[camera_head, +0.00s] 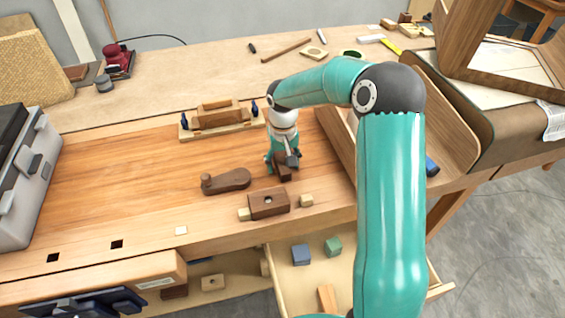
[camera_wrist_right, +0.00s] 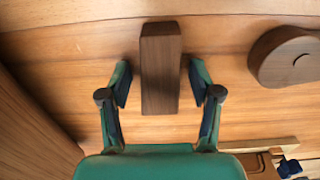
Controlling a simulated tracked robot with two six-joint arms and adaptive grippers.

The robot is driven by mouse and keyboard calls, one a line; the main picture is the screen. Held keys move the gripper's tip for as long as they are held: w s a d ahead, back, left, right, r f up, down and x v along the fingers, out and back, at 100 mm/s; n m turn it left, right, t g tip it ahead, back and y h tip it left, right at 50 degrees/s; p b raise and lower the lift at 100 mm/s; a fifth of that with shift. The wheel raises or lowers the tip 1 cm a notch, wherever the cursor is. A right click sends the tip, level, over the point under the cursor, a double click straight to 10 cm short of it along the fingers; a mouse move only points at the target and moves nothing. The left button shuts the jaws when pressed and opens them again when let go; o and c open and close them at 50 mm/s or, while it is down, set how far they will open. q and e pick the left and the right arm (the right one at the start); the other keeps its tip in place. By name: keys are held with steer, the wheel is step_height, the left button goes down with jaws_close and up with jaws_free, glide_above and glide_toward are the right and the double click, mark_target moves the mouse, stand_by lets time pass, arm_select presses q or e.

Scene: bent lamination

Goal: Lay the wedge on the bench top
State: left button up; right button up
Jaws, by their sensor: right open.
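A dark brown wooden block, which I take for the wedge (camera_head: 284,173), is on the bench top (camera_head: 110,190) under my right gripper (camera_head: 281,160). In the right wrist view the wedge (camera_wrist_right: 161,45) lies lengthwise between the two fingers of the right gripper (camera_wrist_right: 160,82). The fingers are apart, with a visible gap on each side of it. In the head view the gripper partly hides the wedge, and its taper cannot be made out. My left gripper is not in view.
A dark rounded wooden piece (camera_head: 227,181) and a dark block with a hole (camera_head: 269,204) are nearby. A clamped wooden form (camera_head: 222,118) stands behind. A curved wooden panel (camera_head: 438,112) rises at right. The bench's left middle is clear.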

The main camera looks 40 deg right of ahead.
mark_target(282, 161)
steer(key=shift+r, duration=0.15)
step_height(282, 161, up, 12)
steer(key=p, duration=0.8)
